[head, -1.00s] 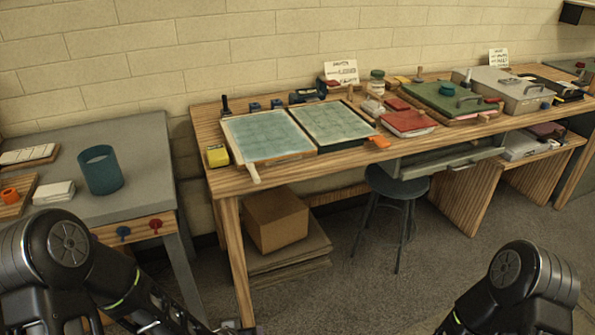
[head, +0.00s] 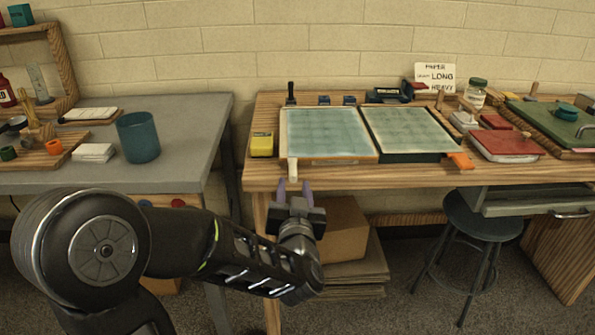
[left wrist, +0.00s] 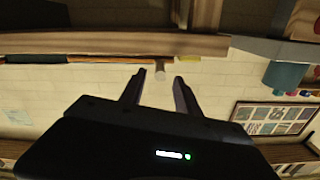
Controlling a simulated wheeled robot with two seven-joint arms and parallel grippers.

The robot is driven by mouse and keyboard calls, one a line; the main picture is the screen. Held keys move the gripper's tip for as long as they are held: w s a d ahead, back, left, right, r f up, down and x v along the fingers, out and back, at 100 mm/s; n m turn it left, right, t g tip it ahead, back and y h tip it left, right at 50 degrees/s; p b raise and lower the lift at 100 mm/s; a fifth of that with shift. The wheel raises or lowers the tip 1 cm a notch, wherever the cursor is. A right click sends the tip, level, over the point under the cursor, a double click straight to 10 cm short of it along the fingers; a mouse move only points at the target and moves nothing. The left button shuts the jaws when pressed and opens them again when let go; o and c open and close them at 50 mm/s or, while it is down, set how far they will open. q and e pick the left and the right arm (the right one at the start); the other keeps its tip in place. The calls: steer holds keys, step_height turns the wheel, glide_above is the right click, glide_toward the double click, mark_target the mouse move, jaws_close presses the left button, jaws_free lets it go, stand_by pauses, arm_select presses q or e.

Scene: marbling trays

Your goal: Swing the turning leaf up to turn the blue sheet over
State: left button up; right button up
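Two framed panels lie side by side on the wooden table. The left one, seemingly the turning leaf (head: 285,150), lies flat with a pale blue-green sheet (head: 325,132) on it. A short pale handle (head: 292,170) sticks out from its front left corner over the table edge. The right panel holds a similar sheet (head: 410,130). My left gripper (head: 293,188) is open and empty, just in front of and below the handle. In the left wrist view, the handle end (left wrist: 160,72) shows between and beyond the open fingers (left wrist: 157,82). My right gripper is out of view.
A yellow block (head: 262,144) sits left of the panels, and an orange piece (head: 461,161) at their right front corner. Grey table (head: 190,150) with a teal cup (head: 138,137) stands left. A stool (head: 483,220) and cardboard box (head: 345,230) are below.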

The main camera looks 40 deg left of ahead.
mark_target(293, 170)
arm_select(q)
steer(key=x, duration=0.7)
steer(key=shift+w+a, duration=0.25)
jaws_close()
stand_by(1.2)
